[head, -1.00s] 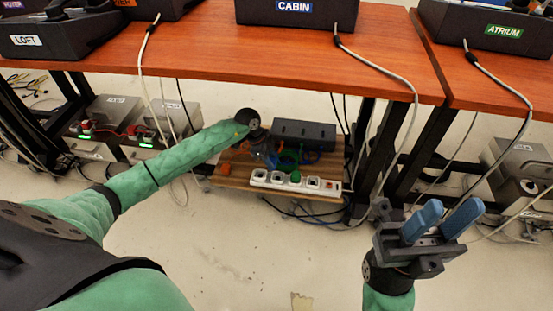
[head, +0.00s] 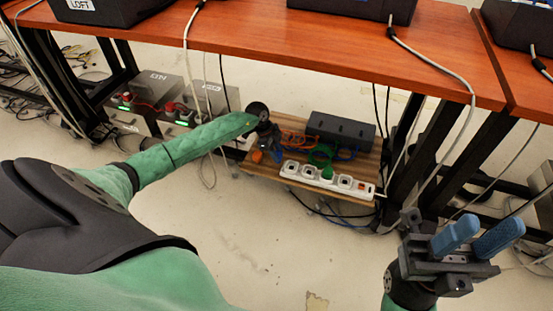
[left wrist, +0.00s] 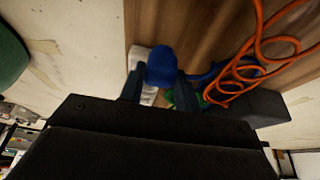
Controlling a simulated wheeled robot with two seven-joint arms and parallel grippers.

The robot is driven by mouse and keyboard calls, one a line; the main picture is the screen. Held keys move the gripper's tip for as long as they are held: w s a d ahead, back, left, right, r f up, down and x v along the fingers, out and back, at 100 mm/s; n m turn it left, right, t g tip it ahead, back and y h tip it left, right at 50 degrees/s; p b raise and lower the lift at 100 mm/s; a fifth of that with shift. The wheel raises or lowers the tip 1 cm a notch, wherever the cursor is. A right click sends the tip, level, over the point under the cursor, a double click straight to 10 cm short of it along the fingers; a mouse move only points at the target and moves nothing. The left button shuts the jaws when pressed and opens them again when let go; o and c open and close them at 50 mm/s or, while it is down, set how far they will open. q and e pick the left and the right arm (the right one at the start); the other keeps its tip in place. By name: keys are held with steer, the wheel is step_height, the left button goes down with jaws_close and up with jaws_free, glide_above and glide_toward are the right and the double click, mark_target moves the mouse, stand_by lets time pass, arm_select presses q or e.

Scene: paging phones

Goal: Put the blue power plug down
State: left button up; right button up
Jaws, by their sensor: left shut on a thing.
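The blue power plug (left wrist: 162,66) sits between the fingertips of my left gripper (left wrist: 160,88) in the left wrist view. In the head view my left gripper (head: 270,145) is over the wooden board, left of the white power strip (head: 308,176); the plug is hard to make out there. Part of the strip shows behind the plug in the left wrist view. Whether the plug touches the board cannot be told. My right gripper (head: 478,238) is open and empty at the lower right, its blue fingers apart.
The red-brown tabletop (head: 270,45) overhangs behind. Cables hang at the right; the front floor is clear.

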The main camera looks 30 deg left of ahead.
arm_select(q)
step_height(320, 180, down, 3)
steer(key=shift+f+b, duration=0.2)
steer(key=shift+b, duration=0.4)
steer(key=shift+r, duration=0.1)
steer(key=o, duration=1)
